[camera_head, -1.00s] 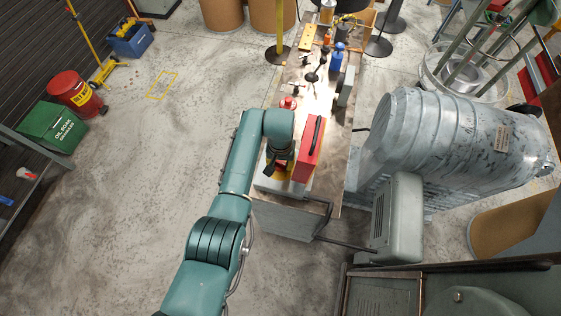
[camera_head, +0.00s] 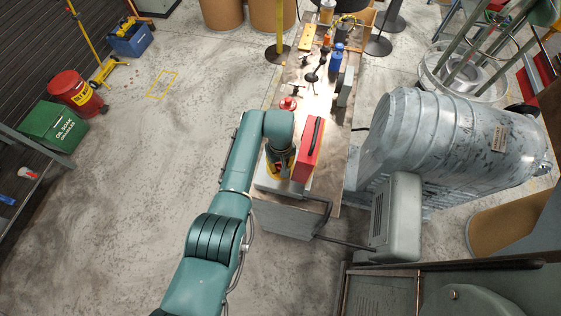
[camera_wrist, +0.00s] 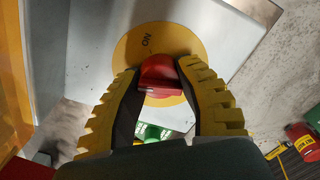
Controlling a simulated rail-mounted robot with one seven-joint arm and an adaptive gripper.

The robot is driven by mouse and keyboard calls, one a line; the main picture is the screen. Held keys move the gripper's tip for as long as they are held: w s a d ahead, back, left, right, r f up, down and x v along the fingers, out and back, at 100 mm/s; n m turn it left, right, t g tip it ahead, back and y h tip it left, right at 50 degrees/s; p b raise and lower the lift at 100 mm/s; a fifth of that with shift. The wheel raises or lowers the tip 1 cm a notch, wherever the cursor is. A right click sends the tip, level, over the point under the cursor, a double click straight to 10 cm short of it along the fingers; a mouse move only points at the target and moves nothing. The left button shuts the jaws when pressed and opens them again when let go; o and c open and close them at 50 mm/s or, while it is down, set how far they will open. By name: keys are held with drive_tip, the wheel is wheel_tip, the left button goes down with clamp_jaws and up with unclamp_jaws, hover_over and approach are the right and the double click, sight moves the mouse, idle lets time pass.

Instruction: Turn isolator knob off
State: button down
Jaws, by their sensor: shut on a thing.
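The isolator knob (camera_wrist: 162,76) is red and sits on a round yellow plate (camera_wrist: 128,48) in the wrist view. The letters "ON" (camera_wrist: 147,41) show on the plate, beyond the knob. My gripper (camera_wrist: 165,72) has its two yellow ribbed fingers on either side of the knob and is shut on it. In the head view my gripper (camera_head: 279,172) is over the grey box (camera_head: 262,187) at the near end of the bench, and my arm hides the knob there.
A red case with a black handle (camera_head: 308,150) stands close to the right of my gripper. Bottles and tools, including a blue bottle (camera_head: 336,60), stand farther along the bench (camera_head: 330,190). A large grey machine (camera_head: 450,135) is at the right. The floor left of the bench is mostly clear.

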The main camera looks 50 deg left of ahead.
drive_tip(key=shift+s+f, duration=0.1)
drive_tip(key=shift+f, duration=0.15)
drive_tip(key=c, duration=0.6)
unclamp_jaws()
drive_tip(key=shift+r, duration=0.1)
drive_tip(key=shift+r, duration=0.1)
wheel_tip(320, 180, up, 12)
drive_tip(key=shift+f, duration=0.1)
